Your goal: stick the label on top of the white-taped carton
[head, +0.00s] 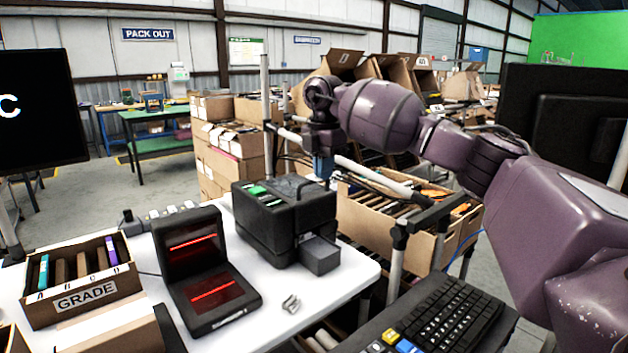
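My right arm comes in from the right and reaches across the middle of the view. Its gripper (323,168) points down beside the back of the black printer-like machine (285,222); it is small and dark, and I cannot tell whether its fingers are open or shut or hold anything. My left gripper is not in view. Several open cartons (345,62) stand tilted behind my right arm, partly hidden by it. I cannot make out white tape on any of them, and no loose label is clear to see.
A white table (340,283) carries the machine, a black scanner with red lines (207,270), and a small metal piece (291,304). A GRADE box (85,297) is at left, a keyboard (440,318) at front right. Stacked cartons (225,165) stand behind the table.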

